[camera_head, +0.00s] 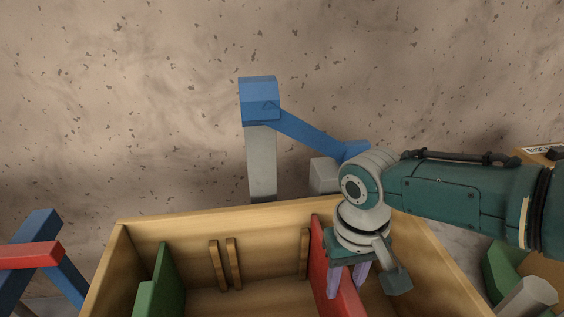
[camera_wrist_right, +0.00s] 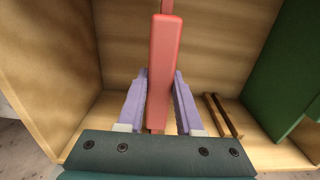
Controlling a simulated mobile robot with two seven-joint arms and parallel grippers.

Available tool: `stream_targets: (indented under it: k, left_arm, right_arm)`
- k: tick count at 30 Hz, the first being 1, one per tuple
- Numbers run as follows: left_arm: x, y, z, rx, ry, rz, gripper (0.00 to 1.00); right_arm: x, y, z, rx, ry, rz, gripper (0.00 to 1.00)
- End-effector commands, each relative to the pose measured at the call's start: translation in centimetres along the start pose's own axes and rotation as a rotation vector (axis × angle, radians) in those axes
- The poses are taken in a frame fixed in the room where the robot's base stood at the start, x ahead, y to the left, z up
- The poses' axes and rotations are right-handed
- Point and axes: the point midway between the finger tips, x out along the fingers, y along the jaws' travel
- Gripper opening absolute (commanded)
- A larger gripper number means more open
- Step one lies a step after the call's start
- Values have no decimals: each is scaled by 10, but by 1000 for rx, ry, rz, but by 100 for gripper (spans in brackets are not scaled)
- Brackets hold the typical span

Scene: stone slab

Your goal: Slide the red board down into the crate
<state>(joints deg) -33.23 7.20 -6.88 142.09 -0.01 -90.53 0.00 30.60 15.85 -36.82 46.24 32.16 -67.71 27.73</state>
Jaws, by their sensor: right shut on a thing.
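The red board (camera_head: 335,275) stands upright inside the wooden crate (camera_head: 180,223), right of the crate's middle. A wooden strip (camera_head: 304,253) on the far wall is just left of it. My right gripper (camera_head: 348,276) is above the crate's right part, with its purple fingers shut on the red board. My left gripper is out of view.
A green board (camera_head: 161,285) stands at the crate's left, with a pair of strips (camera_head: 225,264) right of it. Blue and grey blocks (camera_head: 260,150) stand behind the crate. Red and blue blocks (camera_head: 40,255) are at left; green and grey ones (camera_head: 515,280) at right.

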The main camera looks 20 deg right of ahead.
Motion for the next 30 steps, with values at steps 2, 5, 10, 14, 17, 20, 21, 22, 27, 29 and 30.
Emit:
stream_targets:
  k: [2, 5, 10, 14, 17, 20, 21, 22, 27, 29, 30]
  left_arm:
    - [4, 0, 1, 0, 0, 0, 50]
    - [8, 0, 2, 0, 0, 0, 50]
    - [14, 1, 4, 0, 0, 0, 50]
    - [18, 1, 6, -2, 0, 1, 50]
    - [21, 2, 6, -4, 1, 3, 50]
    - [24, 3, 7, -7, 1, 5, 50]
    - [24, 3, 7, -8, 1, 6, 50]
    - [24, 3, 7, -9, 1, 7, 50]
    - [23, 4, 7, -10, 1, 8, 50]
    - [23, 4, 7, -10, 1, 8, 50]
    - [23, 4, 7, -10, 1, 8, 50]
  right_arm:
    - [4, 0, -1, 0, 1, -1, 0]
    - [8, 0, -1, 0, 1, -1, 0]
    - [15, 0, 0, 1, 1, -1, 0]
    - [20, 0, 0, 0, 1, -1, 0]
    - [24, 0, 0, 0, 1, -1, 0]
    - [27, 0, -1, -1, 1, -1, 0]
    - [27, 0, -1, -1, 1, -1, 0]
    - [27, 0, -1, -1, 1, -1, 0]
    - [27, 0, -1, -1, 1, -1, 0]
    - [27, 0, -1, -1, 1, -1, 0]
    - [27, 0, -1, -1, 1, -1, 39]
